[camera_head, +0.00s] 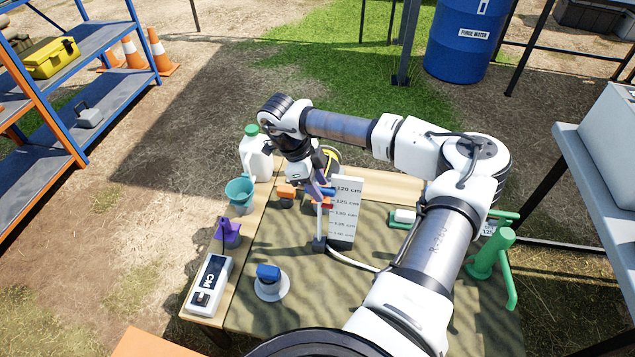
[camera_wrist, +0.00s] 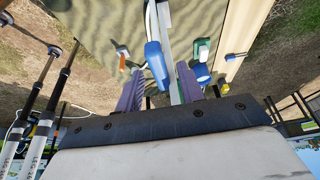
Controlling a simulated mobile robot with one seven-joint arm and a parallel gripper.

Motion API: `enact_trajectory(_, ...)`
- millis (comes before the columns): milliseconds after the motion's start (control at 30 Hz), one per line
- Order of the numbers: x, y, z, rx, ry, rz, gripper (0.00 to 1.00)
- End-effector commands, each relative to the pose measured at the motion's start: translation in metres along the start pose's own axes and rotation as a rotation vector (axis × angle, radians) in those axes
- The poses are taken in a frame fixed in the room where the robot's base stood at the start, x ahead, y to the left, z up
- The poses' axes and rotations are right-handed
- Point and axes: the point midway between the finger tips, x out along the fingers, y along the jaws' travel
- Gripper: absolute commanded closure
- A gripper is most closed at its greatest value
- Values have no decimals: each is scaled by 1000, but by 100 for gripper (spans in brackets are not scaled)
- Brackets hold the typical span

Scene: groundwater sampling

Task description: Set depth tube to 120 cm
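The white depth scale board (camera_head: 345,222) stands upright on the table, with marks from 120 cm at the top to larger values below. A pale depth tube (camera_head: 319,222) rises beside its left edge. A blue piece (camera_head: 327,191) at the tube's top appears close to the 120 cm mark in the picture; a small red part (camera_head: 328,205) sits just below it. I cannot tell the exact reading. My gripper (camera_head: 316,187) is at the blue piece. In the wrist view its purple fingers (camera_wrist: 159,88) are apart, with the blue piece (camera_wrist: 157,62) between them; contact is unclear.
A teal funnel (camera_head: 239,192), a white jug (camera_head: 256,156), a CM meter (camera_head: 210,282) and a blue-topped white item (camera_head: 269,282) stand on the table's left. A green pump (camera_head: 492,255) stands at the right. The sandy mat (camera_head: 285,318) is clear in front.

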Motion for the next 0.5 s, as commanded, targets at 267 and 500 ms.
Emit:
enact_trajectory(267,0,0,0,0,0,0,92)
enact_trajectory(500,0,0,0,-1,0,0,100)
